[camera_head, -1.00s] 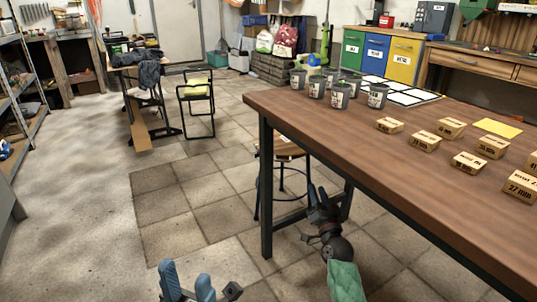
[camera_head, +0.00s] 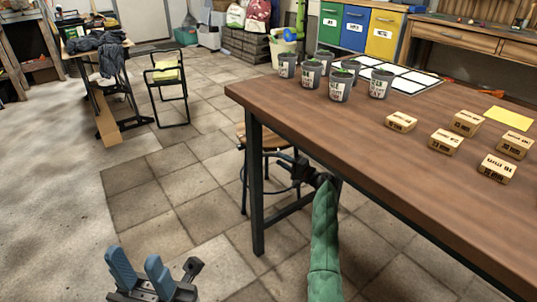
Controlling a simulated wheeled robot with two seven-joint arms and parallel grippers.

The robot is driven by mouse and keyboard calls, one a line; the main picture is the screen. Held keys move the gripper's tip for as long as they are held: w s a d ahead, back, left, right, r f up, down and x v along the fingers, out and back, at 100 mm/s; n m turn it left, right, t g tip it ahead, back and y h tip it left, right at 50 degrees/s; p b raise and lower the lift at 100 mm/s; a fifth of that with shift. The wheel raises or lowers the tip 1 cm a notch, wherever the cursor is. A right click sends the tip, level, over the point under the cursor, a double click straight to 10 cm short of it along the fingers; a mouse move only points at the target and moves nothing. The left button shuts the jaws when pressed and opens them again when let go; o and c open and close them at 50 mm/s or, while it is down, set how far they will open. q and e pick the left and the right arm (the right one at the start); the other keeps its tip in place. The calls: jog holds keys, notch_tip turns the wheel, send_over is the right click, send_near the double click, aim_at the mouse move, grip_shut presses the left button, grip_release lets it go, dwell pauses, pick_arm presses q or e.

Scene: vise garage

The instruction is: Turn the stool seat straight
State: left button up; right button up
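The stool has a round wooden seat (camera_head: 272,140) and dark metal legs. It stands under the near left end of the table, partly hidden by the tabletop and the table leg. My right gripper (camera_head: 290,166), dark at the end of my green-sleeved arm, is below the table edge, close to the stool just under and right of the seat. I cannot tell whether it touches the stool or how its fingers stand. My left gripper (camera_head: 139,270) has two blue fingers apart and is empty, low in the picture over the floor, away from the stool.
The brown table (camera_head: 310,120) holds several grey pots, labelled wooden blocks (camera_head: 445,141) and a yellow sheet (camera_head: 509,118). Its dark front leg (camera_head: 256,190) stands right by the stool. A black chair (camera_head: 167,88) is further back left. The tiled floor left of the table is clear.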

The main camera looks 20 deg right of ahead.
aim_at(271, 154)
jog(key=shift+b+x, duration=0.6)
jog(key=shift+x, duration=2.25)
grip_shut()
